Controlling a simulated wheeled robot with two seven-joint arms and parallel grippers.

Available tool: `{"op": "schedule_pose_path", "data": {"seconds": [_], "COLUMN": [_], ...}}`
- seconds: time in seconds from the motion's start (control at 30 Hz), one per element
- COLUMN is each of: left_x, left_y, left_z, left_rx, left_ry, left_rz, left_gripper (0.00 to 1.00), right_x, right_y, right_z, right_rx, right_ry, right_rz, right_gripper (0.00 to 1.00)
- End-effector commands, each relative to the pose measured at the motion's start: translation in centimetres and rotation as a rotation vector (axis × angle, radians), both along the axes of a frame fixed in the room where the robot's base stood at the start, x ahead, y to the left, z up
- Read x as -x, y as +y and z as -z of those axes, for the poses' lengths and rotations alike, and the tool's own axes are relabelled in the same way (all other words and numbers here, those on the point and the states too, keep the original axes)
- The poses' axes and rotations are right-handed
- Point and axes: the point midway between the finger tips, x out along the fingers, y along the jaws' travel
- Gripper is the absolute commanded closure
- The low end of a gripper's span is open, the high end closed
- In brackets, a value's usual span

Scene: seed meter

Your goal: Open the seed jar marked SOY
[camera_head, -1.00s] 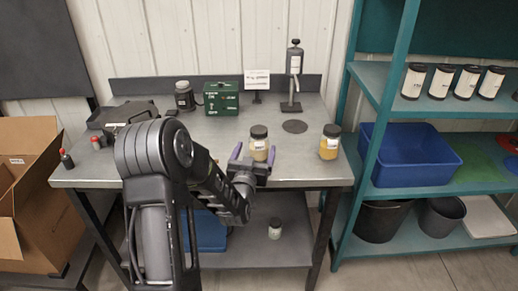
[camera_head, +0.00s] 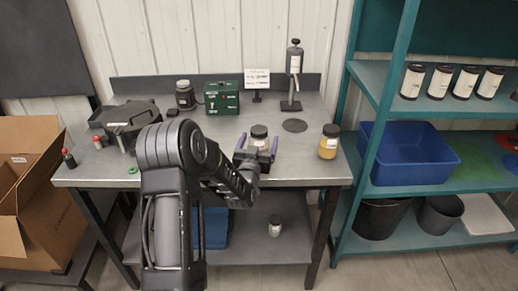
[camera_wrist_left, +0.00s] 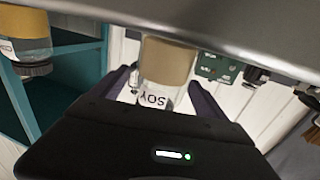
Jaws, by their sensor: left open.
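The SOY jar (camera_head: 259,132) stands upright on the bench, with a dark lid and pale tan seeds. In the left wrist view, which looks upside down, the jar (camera_wrist_left: 167,62) shows tan seeds and a label reading SOY; its lid is hidden behind my gripper body. My left gripper (camera_head: 258,143) is open, with its purple fingers on either side of the jar. In the wrist view the fingers (camera_wrist_left: 163,92) show gaps to the jar. My right gripper is not in view.
A jar of yellow seeds (camera_head: 328,146) stands to the right on the bench (camera_head: 210,126). A dark round pad (camera_head: 295,125), a press stand (camera_head: 293,75), a green box (camera_head: 221,98) and a sign (camera_head: 256,80) are behind. A small jar (camera_head: 274,227) stands on the lower shelf.

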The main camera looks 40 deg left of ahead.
Motion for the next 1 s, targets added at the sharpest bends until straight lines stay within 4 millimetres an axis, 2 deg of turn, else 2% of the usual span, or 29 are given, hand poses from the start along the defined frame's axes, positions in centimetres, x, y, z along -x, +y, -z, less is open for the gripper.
{"op": "schedule_pose_path", "data": {"seconds": [0.37,1.0], "left_x": [0.01,0.02], "left_y": [-0.02,-0.02], "left_z": [-0.01,-0.01], "left_rx": [0.0,0.0], "left_ry": [0.0,0.0], "left_rz": [0.0,0.0], "left_gripper": [0.15,0.67], "right_x": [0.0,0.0], "right_y": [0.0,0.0], "right_z": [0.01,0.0], "right_rx": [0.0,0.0], "right_ry": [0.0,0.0], "right_rz": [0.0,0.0], "right_gripper": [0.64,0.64]}}
